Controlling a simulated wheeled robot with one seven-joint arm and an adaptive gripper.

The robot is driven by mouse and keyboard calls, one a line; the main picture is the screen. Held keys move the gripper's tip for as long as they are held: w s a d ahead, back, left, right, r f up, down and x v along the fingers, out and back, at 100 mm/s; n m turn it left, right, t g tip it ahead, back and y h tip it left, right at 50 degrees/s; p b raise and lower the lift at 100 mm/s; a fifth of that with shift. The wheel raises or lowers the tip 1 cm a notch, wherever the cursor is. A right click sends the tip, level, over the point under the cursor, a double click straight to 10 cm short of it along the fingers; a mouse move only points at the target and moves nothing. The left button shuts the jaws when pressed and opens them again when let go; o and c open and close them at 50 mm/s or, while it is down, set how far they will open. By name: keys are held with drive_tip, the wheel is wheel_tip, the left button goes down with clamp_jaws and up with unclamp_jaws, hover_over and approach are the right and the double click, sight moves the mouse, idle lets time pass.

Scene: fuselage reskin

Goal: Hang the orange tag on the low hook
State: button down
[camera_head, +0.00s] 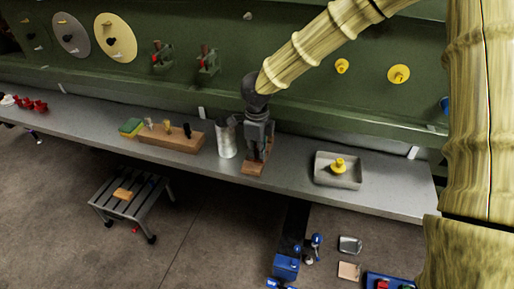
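My gripper (258,150) points down over the grey bench (295,178), close to a brown wooden piece (251,168). It overlaps that piece in the picture, and I cannot tell whether they touch. The fingers are dark and small, so whether they are apart or closed is unclear. I cannot make out a tag for certain. A small flat orange-tan piece (123,194) lies on the slatted stool (148,198) at the lower left, but its kind is unclear. No hook can be told clearly on the green panel (300,60) behind the bench.
A metal cylinder (227,140) stands just left of my gripper. Left of it is a wooden block (170,140) holding small tools. A grey tray (337,182) with a yellow knob (338,166) is to the right. Blue items (286,266) stand low in front. Bare bench lies between gripper and tray.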

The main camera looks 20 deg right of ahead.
drive_tip(key=shift+f, duration=0.3)
drive_tip(key=c, duration=1.6)
unclamp_jaws()
drive_tip(key=shift+c, duration=0.2)
drive_tip(key=shift+f+b, duration=0.1)
drive_tip(key=shift+b, duration=0.8)
